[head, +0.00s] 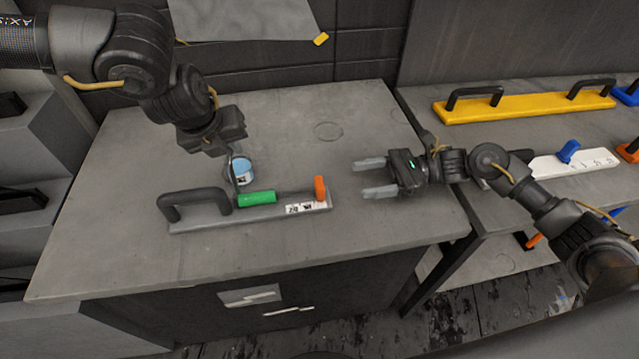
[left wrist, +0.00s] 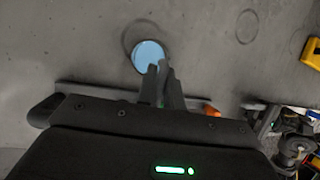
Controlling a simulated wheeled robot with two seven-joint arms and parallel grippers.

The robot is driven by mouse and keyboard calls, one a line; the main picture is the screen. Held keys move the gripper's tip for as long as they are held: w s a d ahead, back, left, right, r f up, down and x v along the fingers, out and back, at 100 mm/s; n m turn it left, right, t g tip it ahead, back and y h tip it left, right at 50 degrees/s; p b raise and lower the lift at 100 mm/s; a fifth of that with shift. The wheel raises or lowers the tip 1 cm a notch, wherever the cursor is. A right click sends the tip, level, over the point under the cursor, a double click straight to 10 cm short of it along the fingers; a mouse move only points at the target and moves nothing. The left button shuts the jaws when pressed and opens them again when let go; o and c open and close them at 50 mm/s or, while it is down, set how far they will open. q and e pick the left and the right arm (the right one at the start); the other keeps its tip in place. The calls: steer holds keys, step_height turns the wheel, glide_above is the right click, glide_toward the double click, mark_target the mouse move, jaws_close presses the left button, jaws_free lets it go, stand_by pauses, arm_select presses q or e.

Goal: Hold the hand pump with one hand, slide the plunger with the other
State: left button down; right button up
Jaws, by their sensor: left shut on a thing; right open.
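The hand pump (head: 290,210) appears to be the grey bar lying on the table, with a black handle (head: 190,194) at its left, a green cylinder (head: 257,198) in the middle and an orange knob (head: 320,188) at its right. My left gripper (head: 235,182) reaches down between the handle and the green cylinder. It is shut; in the left wrist view its fingers (left wrist: 165,85) cover most of the green part, so the exact grip point is hidden. My right gripper (head: 376,177) is open and empty, right of the orange knob, its fingers pointing left.
A light blue round thing (head: 242,172) is right behind my left fingers. The grey table (head: 120,240) is mostly clear. A yellow bar with two black handles (head: 530,106) and a white bar with a blue lever (head: 590,160) are on the right bench.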

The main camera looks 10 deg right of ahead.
mark_target(319, 186)
steer(key=a, duration=1.1)
